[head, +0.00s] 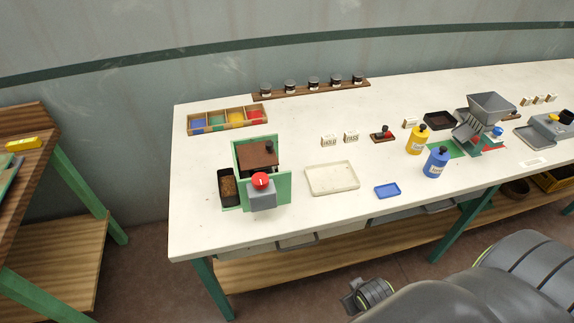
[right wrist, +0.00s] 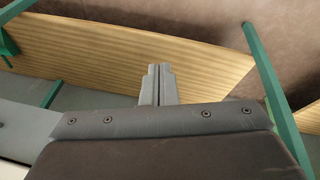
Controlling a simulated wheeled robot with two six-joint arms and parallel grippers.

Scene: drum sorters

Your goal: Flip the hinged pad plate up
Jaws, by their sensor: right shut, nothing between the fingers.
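A small press with green side plates (head: 284,187) stands at the left part of the white table. Between its plates lies a brown plate (head: 257,155) with a black knob (head: 269,146); it looks like the hinged pad plate and appears to lie roughly flat. A red knob (head: 260,179) sits on a grey block at the press front. My right gripper (right wrist: 158,70) is shut and empty in the right wrist view. In the head view my right gripper (head: 352,301) is low, in front of the table edge and well away from the press. My left gripper is not in view.
A dark bin (head: 226,187) stands left of the press, and a cream tray (head: 332,179) right of it. A compartment box (head: 228,119) is behind. Yellow (head: 417,141) and blue (head: 436,162) bottles stand farther right. The front table edge lies between my right gripper and the press.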

